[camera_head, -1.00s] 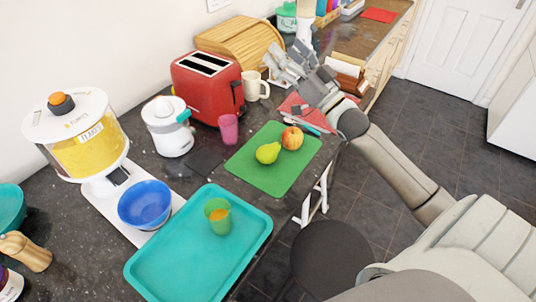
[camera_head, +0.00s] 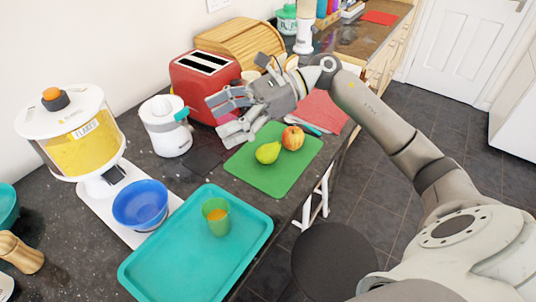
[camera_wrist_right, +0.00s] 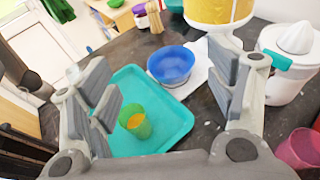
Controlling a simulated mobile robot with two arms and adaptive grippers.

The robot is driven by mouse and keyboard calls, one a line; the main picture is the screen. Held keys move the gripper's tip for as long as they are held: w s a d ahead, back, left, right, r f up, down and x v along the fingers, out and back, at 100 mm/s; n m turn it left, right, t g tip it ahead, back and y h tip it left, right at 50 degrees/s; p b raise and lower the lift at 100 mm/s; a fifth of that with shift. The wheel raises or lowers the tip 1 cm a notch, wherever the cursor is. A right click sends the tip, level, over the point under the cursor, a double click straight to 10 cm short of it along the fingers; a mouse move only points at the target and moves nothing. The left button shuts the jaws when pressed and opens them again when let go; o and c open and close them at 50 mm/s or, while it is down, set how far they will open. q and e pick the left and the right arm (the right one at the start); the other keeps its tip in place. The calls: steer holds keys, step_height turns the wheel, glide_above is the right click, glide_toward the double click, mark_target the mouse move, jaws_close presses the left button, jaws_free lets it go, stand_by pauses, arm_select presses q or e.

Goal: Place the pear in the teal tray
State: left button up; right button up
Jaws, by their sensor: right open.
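The green pear (camera_head: 268,153) lies on the green cutting board (camera_head: 262,182), beside a red and yellow apple (camera_head: 293,138). The teal tray (camera_head: 195,262) lies nearer on the counter, with a green cup (camera_head: 216,216) holding something orange on it. My right gripper (camera_head: 222,118) is open and empty, above the counter by the toaster and the far left edge of the board. The right wrist view shows its spread fingers (camera_wrist_right: 165,95) with the tray (camera_wrist_right: 180,125) and cup (camera_wrist_right: 137,122) beyond; the pear is not seen there. My left gripper is not in view.
A red toaster (camera_head: 204,85) stands behind the gripper. A white juicer (camera_head: 165,127), a blue bowl (camera_head: 140,205) and a flakes dispenser (camera_head: 75,138) line the counter's left side. A red cloth (camera_head: 322,110) lies beyond the board. The tray has bare room around the cup.

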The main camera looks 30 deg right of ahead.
steer(key=w+d+f+n+h, duration=0.1)
steer(key=d+f+n+h, duration=0.5)
steer(key=f, duration=0.1)
steer(key=n+h+b, duration=0.1)
steer(key=n+h, duration=0.4)
steer(key=h, duration=0.1)
glide_toward(270, 145)
steer(key=f, duration=0.2)
steer(key=shift+g, duration=0.3)
steer(key=x, duration=0.2)
steer(key=p+x, duration=0.1)
steer(key=x, duration=0.1)
steer(key=shift+w+f, duration=0.25)
steer(key=shift+w, duration=0.15)
steer(key=shift+a+f, duration=0.15)
steer(key=shift+f, duration=0.1)
steer(key=p+x, duration=0.2)
steer(key=x, duration=0.2)
steer(key=shift+w+a, duration=0.2)
steer(key=shift+f, duration=0.35)
steer(key=c, duration=1.2)
steer(key=shift+r, duration=0.1)
steer(key=shift+c, duration=0.2)
